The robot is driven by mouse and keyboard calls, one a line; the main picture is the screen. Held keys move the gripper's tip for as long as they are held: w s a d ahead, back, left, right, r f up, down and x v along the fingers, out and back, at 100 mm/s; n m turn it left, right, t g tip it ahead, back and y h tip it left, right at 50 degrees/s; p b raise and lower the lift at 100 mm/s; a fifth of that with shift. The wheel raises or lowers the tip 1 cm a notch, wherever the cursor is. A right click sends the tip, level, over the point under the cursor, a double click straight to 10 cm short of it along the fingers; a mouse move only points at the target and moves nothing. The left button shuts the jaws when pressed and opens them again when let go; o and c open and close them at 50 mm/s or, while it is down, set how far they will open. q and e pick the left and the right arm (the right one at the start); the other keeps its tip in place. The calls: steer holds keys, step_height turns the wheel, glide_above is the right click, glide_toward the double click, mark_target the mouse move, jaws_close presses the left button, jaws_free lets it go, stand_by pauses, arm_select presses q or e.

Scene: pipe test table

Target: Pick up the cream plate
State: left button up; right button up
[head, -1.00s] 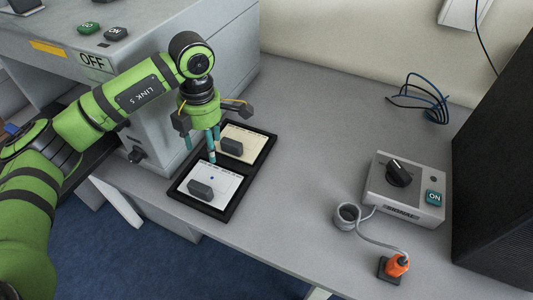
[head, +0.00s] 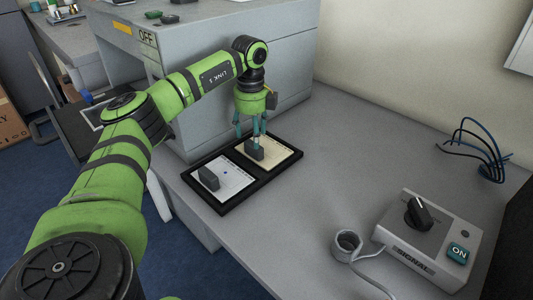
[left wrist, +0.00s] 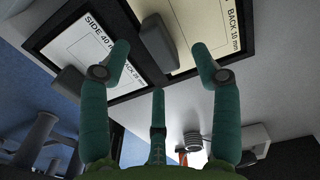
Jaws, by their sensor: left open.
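The cream plate (head: 281,151) lies flat in the far compartment of a black two-part tray (head: 226,209). A dark grey block (head: 254,151) stands on it like a handle. My left gripper (head: 257,138) is open, pointing down right above this block. Its teal fingers partly hide the plate in the head view, and contact cannot be told. In the left wrist view, the cream plate (left wrist: 195,22) is at the top and its block (left wrist: 155,42) shows between the spread fingers (left wrist: 162,75). My right gripper is not in view.
A white plate (head: 230,178) with its own dark block (head: 208,179) fills the near compartment. A grey cabinet (head: 200,100) stands close behind the arm. A signal box (head: 420,235), a grey ring (head: 346,243) and blue cables (head: 480,150) are at the right. The middle table is clear.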

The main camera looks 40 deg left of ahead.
mark_target(252, 145)
arm_select(q)
steer(key=f, duration=0.5)
steer(key=shift+s, duration=0.25)
steer(key=shift+r, duration=0.1)
jaws_close()
